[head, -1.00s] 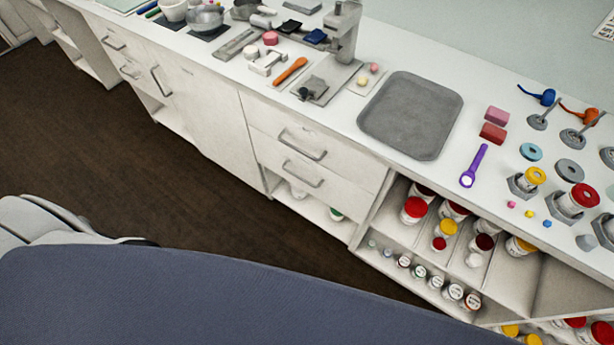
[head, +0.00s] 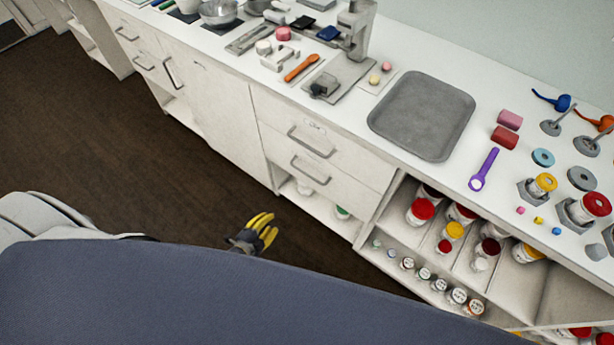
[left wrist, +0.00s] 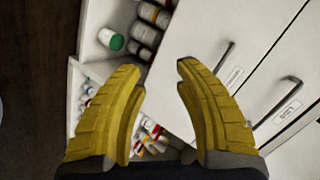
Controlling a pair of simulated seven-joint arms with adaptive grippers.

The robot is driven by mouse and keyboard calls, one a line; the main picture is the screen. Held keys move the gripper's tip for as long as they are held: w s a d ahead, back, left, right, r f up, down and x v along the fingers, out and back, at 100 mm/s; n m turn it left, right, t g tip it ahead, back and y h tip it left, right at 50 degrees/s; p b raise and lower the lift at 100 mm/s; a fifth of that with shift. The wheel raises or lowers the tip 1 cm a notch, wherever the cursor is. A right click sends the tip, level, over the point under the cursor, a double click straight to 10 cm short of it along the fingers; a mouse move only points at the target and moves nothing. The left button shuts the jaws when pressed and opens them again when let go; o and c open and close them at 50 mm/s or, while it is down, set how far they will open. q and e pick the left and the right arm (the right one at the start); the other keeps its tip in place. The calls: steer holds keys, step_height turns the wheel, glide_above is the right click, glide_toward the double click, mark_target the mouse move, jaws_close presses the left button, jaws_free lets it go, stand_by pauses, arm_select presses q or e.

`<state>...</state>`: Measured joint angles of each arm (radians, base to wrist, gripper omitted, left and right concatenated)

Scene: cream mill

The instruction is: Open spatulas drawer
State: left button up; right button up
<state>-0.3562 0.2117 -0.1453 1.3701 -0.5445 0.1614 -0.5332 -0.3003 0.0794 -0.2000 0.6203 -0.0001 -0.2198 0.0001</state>
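Two stacked white drawers are in the counter front in the head view: an upper drawer (head: 290,128) with a grey bar handle (head: 311,143), and a lower drawer (head: 335,181) with its own handle (head: 309,171). Both look shut. My left gripper (head: 268,224) has yellow fingers and is in front of and below these drawers, over the floor. In the left wrist view its fingers (left wrist: 160,75) are apart and empty, with drawer handles (left wrist: 225,57) beyond. My right gripper is out of view.
Below the drawers is an open shelf (head: 318,207) with jars. Open cubbies with several jars (head: 420,211) stand to the right. The countertop holds a grey tray (head: 423,115), a purple spoon (head: 484,168) and other tools. The dark floor (head: 120,150) before the drawers is clear.

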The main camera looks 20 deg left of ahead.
arm_select(q)
steer(key=w+d+r+m+t+h, duration=0.1)
steer(key=w+d+r+m, duration=0.15)
steer(key=r, duration=0.25)
steer(key=w+d+r+m+t+h, duration=0.1)
steer(key=r+m, duration=0.2)
steer(key=r, duration=0.2)
steer(key=m, duration=0.1)
glide_toward(311, 176)
steer(key=shift+h, duration=0.4)
steer(key=x, duration=1)
steer(key=shift+a+f, duration=0.35)
steer(key=shift+f, duration=0.05)
steer(key=shift+c, duration=0.2)
jaws_close()
